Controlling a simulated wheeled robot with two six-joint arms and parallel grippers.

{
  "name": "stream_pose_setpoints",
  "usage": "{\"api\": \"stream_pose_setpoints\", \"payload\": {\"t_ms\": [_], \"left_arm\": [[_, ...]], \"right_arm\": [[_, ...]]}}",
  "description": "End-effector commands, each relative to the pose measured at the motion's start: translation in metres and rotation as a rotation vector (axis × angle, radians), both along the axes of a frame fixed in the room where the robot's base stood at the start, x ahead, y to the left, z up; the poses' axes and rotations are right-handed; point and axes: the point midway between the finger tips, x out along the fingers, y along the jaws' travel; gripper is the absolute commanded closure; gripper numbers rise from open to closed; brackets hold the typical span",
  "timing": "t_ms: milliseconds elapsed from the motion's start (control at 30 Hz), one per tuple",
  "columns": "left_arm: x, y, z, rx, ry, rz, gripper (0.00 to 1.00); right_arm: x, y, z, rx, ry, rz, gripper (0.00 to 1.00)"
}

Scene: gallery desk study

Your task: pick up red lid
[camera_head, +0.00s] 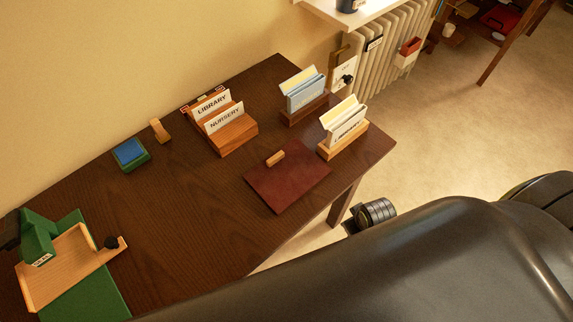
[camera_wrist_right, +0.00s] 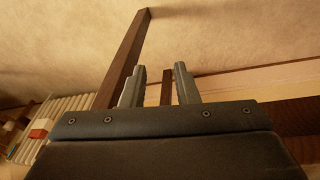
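The red lid (camera_head: 285,186), a flat dark red panel with a small light wooden handle (camera_head: 275,158) on top, lies flat near the desk's front edge in the head view. My right gripper (camera_wrist_right: 160,72) shows in the right wrist view with its two fingers apart and nothing between them. Beyond the fingers are a wooden leg and the pale floor, and the lid is not recognisable there. My left gripper is not in view.
On the desk (camera_head: 190,220) stand wooden card holders (camera_head: 236,134) (camera_head: 303,110) (camera_head: 343,151), close behind and right of the lid. A blue-topped green box (camera_head: 130,154) and a green-and-wood device (camera_head: 65,260) are further left. A radiator (camera_head: 385,60) stands behind.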

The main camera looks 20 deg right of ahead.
Motion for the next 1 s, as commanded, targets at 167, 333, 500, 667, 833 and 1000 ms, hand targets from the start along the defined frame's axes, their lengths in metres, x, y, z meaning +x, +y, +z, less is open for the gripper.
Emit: {"api": "stream_pose_setpoints", "payload": {"t_ms": [167,333,500,667,833,1000], "left_arm": [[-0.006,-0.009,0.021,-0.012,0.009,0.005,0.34],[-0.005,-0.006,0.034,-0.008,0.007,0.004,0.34],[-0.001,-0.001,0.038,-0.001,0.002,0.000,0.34],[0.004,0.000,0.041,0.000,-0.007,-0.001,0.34],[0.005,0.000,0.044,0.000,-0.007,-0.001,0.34],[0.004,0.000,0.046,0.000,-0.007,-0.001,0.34]], "right_arm": [[0.015,0.008,0.080,-0.002,-0.022,0.077,0.72],[0.046,0.025,0.138,0.003,-0.015,0.306,0.72],[0.088,0.043,0.161,0.010,0.005,0.605,0.72],[0.137,0.062,0.187,0.015,0.008,0.952,0.72],[0.187,0.082,0.228,0.012,-0.009,1.359,0.72],[0.214,0.094,0.260,0.005,-0.032,1.630,0.72]]}}
